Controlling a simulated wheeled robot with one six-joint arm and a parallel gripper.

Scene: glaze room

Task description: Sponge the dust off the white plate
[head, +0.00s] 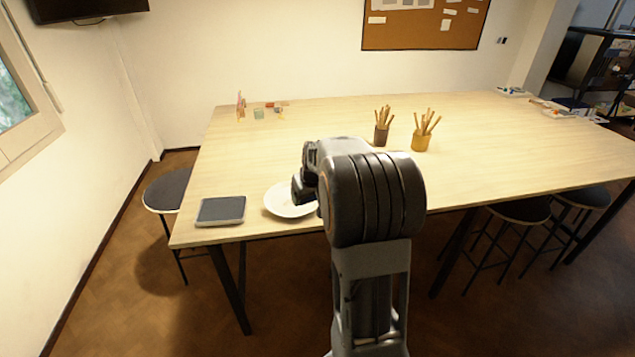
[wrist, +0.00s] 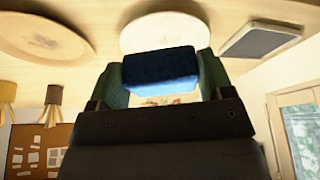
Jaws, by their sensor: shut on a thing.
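The white plate (head: 280,204) lies near the front edge of the table, left of my arm. It also shows at the top of the wrist view (wrist: 165,30), partly hidden by the sponge. My gripper (wrist: 160,80) is shut on a blue sponge (wrist: 160,68), held between its two greenish fingers. In the head view my gripper (head: 302,190) is over the plate's right side and the sponge cannot be made out. I cannot tell whether the sponge touches the plate. No dust can be made out on the visible part of the plate.
A grey tray (head: 221,210) lies left of the plate. A tan round plate (wrist: 42,38) shows in the wrist view. Two pots of tools, brown (head: 381,137) and yellow (head: 420,141), stand farther back. Small glasses (head: 259,113) stand at the far left. Stools stand around the table.

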